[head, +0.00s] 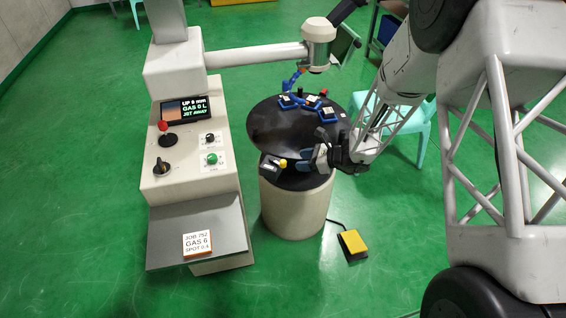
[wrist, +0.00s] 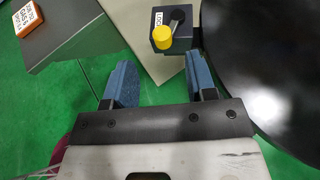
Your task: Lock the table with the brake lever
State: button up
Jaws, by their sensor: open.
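The brake lever is a short grey arm with a yellow knob (wrist: 162,38), on a dark block (wrist: 183,45) with a white label that seems to read LOCK. In the head view the yellow knob (head: 283,163) is at the front edge of the round black table (head: 268,135). The table's dark edge (wrist: 265,60) fills the right of the wrist view. My gripper (wrist: 162,78) is open and empty, its blue-padded fingers spread. The knob lies just beyond the fingertips, apart from them. In the head view my gripper (head: 307,158) is right of the lever.
Several blue clamps (head: 312,102) sit on the table, with a blue hose and spindle head (head: 318,40) above. A console (head: 190,150) stands at left with a job card (head: 197,243). A yellow pedal (head: 353,242) is on the floor, and a turquoise stool (head: 400,125) behind my arm.

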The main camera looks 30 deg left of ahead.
aim_at(283, 161)
jog(key=shift+a+f, duration=0.25)
jog(key=shift+f, duration=0.1)
jog(key=shift+a, duration=0.15)
jog(key=shift+x, duration=3.75)
